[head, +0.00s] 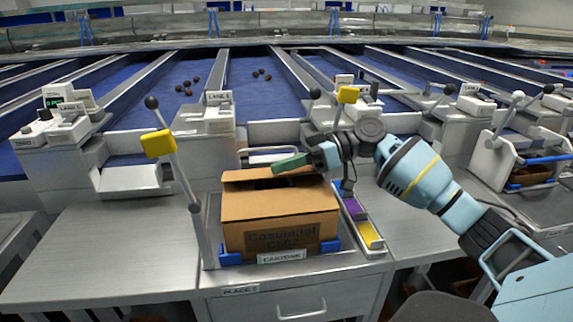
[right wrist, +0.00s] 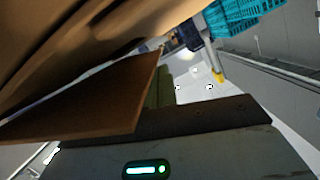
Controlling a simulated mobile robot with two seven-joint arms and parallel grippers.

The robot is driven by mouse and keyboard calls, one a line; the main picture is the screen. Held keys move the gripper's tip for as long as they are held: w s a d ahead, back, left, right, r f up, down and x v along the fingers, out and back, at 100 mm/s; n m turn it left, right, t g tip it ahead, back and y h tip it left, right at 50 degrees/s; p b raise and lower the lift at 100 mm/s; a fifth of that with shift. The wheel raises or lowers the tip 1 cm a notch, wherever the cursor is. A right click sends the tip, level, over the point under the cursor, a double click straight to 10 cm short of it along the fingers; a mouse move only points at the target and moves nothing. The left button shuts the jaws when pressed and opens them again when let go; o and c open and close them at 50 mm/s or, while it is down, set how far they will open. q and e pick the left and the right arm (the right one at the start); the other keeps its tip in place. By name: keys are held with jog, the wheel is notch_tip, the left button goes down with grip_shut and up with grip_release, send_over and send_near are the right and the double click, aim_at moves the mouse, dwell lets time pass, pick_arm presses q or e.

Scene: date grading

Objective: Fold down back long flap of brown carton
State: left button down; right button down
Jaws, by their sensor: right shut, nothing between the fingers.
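The brown carton (head: 280,222) stands upright in a holder with blue corners at the front middle of the bench. Its top is partly open, with a dark gap towards the back. My right gripper (head: 290,163) is shut and empty, its green fingers at the back of the carton's top. In the right wrist view, brown cardboard (right wrist: 90,105) fills the upper left, close to the fingers (right wrist: 162,85). I cannot tell whether they touch it. The back long flap is largely hidden by the gripper in the head view. My left gripper is not in view.
Blue lanes with several dates (head: 262,75) lie behind. The bench (head: 110,245) is clear at left.

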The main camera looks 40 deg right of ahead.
jog(key=shift+s+a+f+n+b, duration=0.15)
jog(key=shift+f+n+b, duration=0.1)
jog(key=shift+f+b, duration=0.2)
jog(key=shift+s+a+f+n+b, duration=0.1)
jog(key=shift+f+n+b, duration=0.2)
jog(key=shift+b, duration=0.2)
jog(key=shift+s+f+n+h+b, duration=0.1)
jog(key=shift+f+n+h+b, duration=0.1)
jog(key=shift+n+h+b, duration=0.1)
jog(key=shift+t, duration=0.3)
jog(key=shift+r, duration=0.1)
